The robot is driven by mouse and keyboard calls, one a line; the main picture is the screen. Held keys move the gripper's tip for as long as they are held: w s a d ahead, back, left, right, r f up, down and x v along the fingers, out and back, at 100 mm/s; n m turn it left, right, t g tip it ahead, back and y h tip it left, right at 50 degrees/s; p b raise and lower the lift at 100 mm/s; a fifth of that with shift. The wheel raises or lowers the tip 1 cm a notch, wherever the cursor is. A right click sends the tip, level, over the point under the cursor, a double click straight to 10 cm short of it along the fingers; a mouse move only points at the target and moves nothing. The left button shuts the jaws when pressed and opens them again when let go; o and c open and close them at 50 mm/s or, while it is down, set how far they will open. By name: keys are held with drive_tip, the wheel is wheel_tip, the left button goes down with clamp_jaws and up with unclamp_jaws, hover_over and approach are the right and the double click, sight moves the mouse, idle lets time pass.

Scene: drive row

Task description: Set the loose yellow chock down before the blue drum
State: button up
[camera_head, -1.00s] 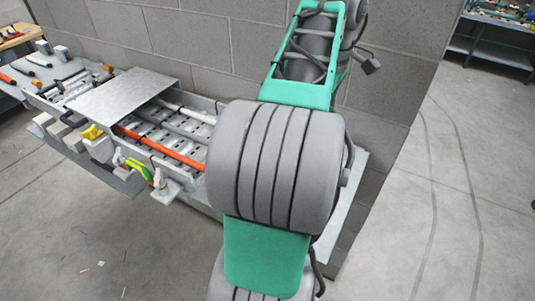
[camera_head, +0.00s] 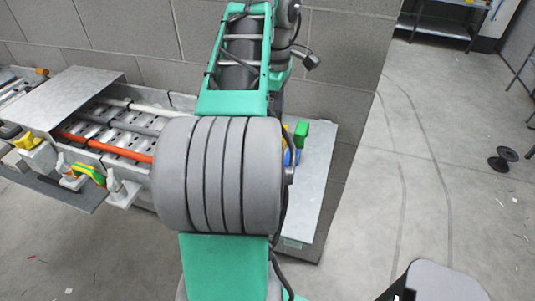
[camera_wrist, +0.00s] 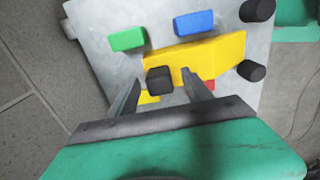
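In the wrist view my gripper (camera_wrist: 162,78) is over a grey metal surface, its two fingers spread apart with nothing clearly held between them. A large yellow piece (camera_wrist: 215,55) lies just beyond the right fingertip; I cannot tell if they touch. A smaller yellow patch (camera_wrist: 148,97) shows between the fingers, partly hidden by a dark stub. I cannot tell which yellow is the loose chock. A blue piece (camera_wrist: 193,23) lies beyond the large yellow one; it also shows in the head view (camera_head: 290,157), mostly hidden by my arm. I cannot make out a drum shape.
Dark stubs (camera_wrist: 252,70) stand on the grey surface (camera_wrist: 100,70). A green block (camera_wrist: 128,39) lies at its left and a red bit (camera_wrist: 209,84) by the right finger.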

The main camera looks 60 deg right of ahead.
clamp_jaws()
idle(0.4)
idle(0.9)
